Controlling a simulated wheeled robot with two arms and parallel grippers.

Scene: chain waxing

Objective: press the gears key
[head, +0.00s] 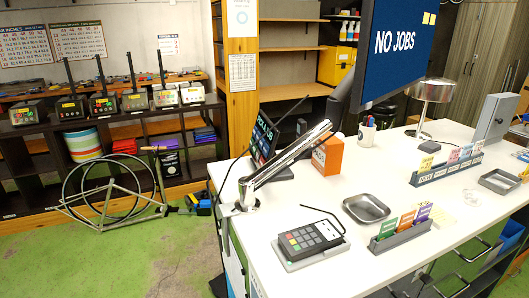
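A dark keypad device (310,238) with small coloured keys lies on a grey pad near the front left of the white desk. A dark tablet-like screen (265,138) with small coloured marks stands tilted at the desk's left edge. The key markings on both are too small to read, so I cannot tell which key is the gears key. A large blue screen (398,45) reading "NO JOBS" hangs above the desk. Neither of my grippers is in view.
A silver jointed arm (285,166) rises from the desk's left edge behind the keypad. A metal tray (366,208), a card holder (403,235), an orange box (328,155) and a lamp (432,92) stand on the white desk (330,275). A bike frame (118,207) stands on the green floor.

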